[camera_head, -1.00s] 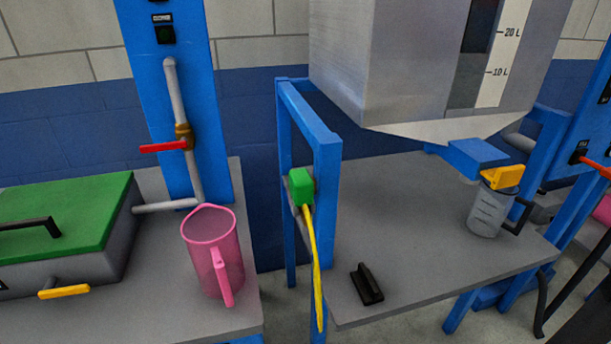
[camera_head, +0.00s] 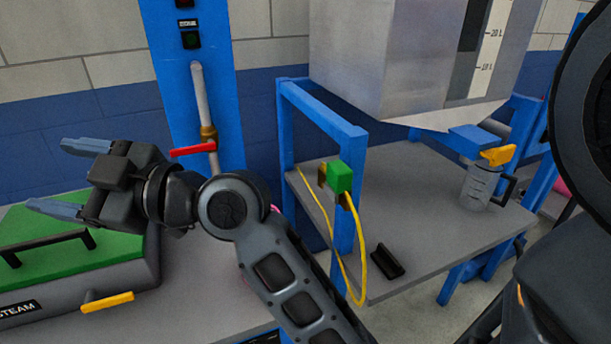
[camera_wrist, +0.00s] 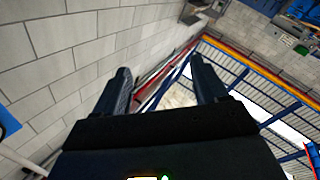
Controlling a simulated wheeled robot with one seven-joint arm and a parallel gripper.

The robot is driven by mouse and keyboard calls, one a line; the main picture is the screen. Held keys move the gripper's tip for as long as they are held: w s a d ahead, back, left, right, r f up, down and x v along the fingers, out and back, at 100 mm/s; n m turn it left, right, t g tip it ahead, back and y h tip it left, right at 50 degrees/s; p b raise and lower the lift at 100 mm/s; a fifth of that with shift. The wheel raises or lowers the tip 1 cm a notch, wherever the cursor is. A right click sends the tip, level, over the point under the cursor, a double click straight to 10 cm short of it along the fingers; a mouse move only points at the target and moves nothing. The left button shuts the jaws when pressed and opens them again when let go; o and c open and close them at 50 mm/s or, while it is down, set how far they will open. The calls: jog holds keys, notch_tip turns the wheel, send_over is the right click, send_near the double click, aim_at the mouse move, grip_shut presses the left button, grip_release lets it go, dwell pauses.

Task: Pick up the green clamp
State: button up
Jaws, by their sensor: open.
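The green clamp (camera_head: 339,177) is on the blue frame of the grey table in the head view, with a yellow cable (camera_head: 359,262) running down from it and looping. My gripper (camera_head: 58,175) is at the left of the head view, well to the left of the clamp and apart from it. Its two bluish fingers are spread and nothing is between them. In the wrist view the fingers (camera_wrist: 160,88) are also apart, facing the wall and ceiling area. The clamp is not seen in the wrist view.
A green-lidded box (camera_head: 100,262) with a yellow handle (camera_head: 107,302) is below my gripper. A blue column with a pipe and red valve lever (camera_head: 193,150) stands behind. A black block (camera_head: 387,261) and a clear jug (camera_head: 480,187) are on the grey table (camera_head: 430,215) under the tank.

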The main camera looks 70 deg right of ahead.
notch_tip(320, 180, up, 3)
jog(key=w+d+n+g+y, duration=0.1)
jog(key=d+n+g+y, duration=0.15)
jog(key=n, duration=0.25)
jog(key=n+g+h+p, duration=0.2)
jog(key=n+g+h, duration=0.5)
jog(key=n+g, duration=0.75)
send_over(340, 166)
jog(key=shift+m+g, duration=0.9)
jog(key=shift+m, duration=0.05)
notch_tip(340, 166, down, 9)
jog(key=shift+s+d+r, duration=0.1)
jog(key=shift+d+r, duration=0.05)
jog(key=shift+r, duration=0.05)
jog(key=shift+s+f, duration=0.1)
jog(key=shift+f, duration=0.2)
jog(key=shift+w+f+p, duration=0.15)
jog(key=shift+f+p, duration=0.15)
jog(key=shift+f, duration=1.45)
jog(key=shift+w+f+p, duration=0.1)
jog(key=shift+f+p, duration=0.2)
jog(key=shift+f, duration=1.4)
jog(key=c, duration=1.2)
